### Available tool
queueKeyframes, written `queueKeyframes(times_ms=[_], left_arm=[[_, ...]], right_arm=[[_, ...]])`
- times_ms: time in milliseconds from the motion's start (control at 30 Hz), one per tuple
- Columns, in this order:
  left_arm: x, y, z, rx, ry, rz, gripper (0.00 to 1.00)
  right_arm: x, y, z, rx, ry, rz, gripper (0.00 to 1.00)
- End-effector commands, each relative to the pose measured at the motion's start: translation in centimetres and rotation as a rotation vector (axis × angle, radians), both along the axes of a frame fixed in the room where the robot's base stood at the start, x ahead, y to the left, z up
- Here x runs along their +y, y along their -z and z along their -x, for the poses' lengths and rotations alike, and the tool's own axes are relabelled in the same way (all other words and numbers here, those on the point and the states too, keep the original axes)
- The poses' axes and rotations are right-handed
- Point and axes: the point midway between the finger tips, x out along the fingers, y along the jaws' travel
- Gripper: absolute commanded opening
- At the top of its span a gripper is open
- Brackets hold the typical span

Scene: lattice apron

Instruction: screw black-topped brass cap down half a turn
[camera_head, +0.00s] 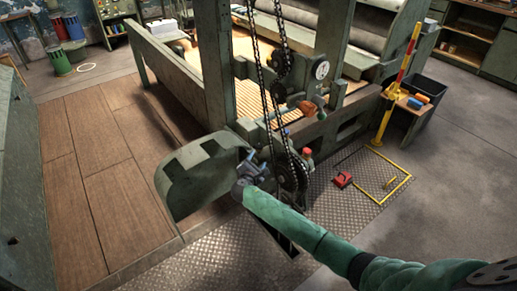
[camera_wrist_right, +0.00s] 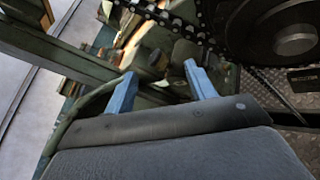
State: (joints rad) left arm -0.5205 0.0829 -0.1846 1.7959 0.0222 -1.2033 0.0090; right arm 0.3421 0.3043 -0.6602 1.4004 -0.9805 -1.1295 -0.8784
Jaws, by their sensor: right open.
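My right gripper (camera_head: 254,166) reaches in at the machine's lower front, beside the chain drive. In the wrist view its two blue fingers (camera_wrist_right: 161,78) stand wide apart with nothing held between them. A small dark-topped knob with a brownish side (camera_wrist_right: 157,60) shows beyond and between the fingertips, apart from both. It looks like the black-topped brass cap, but it is too small and dim to be sure. In the head view I cannot make out the cap; my gripper and the machine parts crowd that spot. My left gripper is in neither view.
A black chain (camera_head: 262,75) hangs close to my right gripper, and it crosses the top of the wrist view (camera_wrist_right: 165,18). A dark round wheel (camera_wrist_right: 290,38) is at the right. A curved green guard (camera_head: 200,178) stands left of the gripper. A red block (camera_head: 343,180) lies on the floor plate.

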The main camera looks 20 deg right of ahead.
Motion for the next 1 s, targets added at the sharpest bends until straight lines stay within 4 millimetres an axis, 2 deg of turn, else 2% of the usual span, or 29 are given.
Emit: queueKeyframes(times_ms=[33, 100, 200, 333, 567, 1000], left_arm=[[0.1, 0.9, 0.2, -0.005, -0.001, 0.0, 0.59], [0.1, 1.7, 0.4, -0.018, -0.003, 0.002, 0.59], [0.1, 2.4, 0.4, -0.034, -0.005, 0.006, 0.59], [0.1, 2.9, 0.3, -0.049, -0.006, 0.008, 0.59], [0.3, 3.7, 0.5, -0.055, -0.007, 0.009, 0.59], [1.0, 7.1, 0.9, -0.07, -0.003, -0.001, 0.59]], right_arm=[[-0.4, 0.4, -0.8, 0.036, -0.04, 0.139, 0.56], [-0.5, 1.0, -1.4, 0.086, -0.091, 0.313, 0.56], [-0.5, 1.6, -1.9, 0.142, -0.141, 0.49, 0.56], [-0.3, 2.1, -2.1, 0.188, -0.177, 0.632, 0.56], [-0.6, 2.0, -3.1, 0.208, -0.191, 0.69, 0.56], [-3.1, 2.1, -8.3, 0.208, -0.188, 0.686, 0.56]])
